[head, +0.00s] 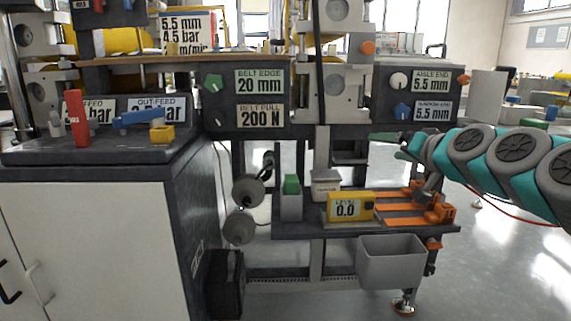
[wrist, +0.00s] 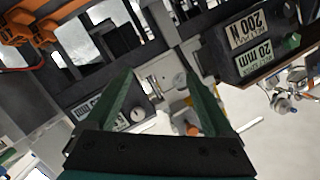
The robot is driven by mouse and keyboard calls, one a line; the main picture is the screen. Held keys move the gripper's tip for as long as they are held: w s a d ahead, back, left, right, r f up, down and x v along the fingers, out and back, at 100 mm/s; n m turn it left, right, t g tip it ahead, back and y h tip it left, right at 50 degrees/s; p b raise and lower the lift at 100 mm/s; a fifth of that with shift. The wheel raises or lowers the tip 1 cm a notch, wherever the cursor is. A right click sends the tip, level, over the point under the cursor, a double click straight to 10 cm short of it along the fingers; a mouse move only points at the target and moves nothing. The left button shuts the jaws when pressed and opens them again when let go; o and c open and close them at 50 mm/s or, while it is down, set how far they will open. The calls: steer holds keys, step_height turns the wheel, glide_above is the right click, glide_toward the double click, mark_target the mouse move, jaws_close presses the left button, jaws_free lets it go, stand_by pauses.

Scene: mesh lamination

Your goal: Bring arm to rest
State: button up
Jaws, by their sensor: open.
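My gripper (head: 392,144) is at the end of my teal and grey arm, which reaches in from the right in the head view. In the head view the finger opening is small and hard to make out.
The shelf (head: 290,229) holds a yellow level gauge (head: 350,207), orange tools (head: 410,206) and a green-topped block (head: 291,185). A grey bin (head: 391,262) hangs at its front. A cabinet (head: 95,245) stands left.

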steer(key=s+a+f+n+g+p, duration=0.35)
steer(key=s+a+f+g, duration=0.45)
steer(key=s+a+f, duration=0.7)
steer(key=s+d+f+g+h, duration=0.1)
steer(key=s+d+f+g, duration=0.1)
steer(key=s, duration=0.6)
steer(key=s+d+f+g+h+p, duration=0.1)
steer(key=s+d+f+g+h, duration=0.1)
steer(key=s, duration=0.7)
steer(key=s+d+f+g+h, duration=0.1)
steer(key=s+d+f+g, duration=0.2)
steer(key=s+f, duration=0.4)
steer(key=shift+s+d+f+g+h+p, duration=0.15)
steer(key=shift+s+f+g+h+p, duration=0.2)
steer(key=shift+s+g, duration=0.75)
steer(key=shift+s, duration=0.1)
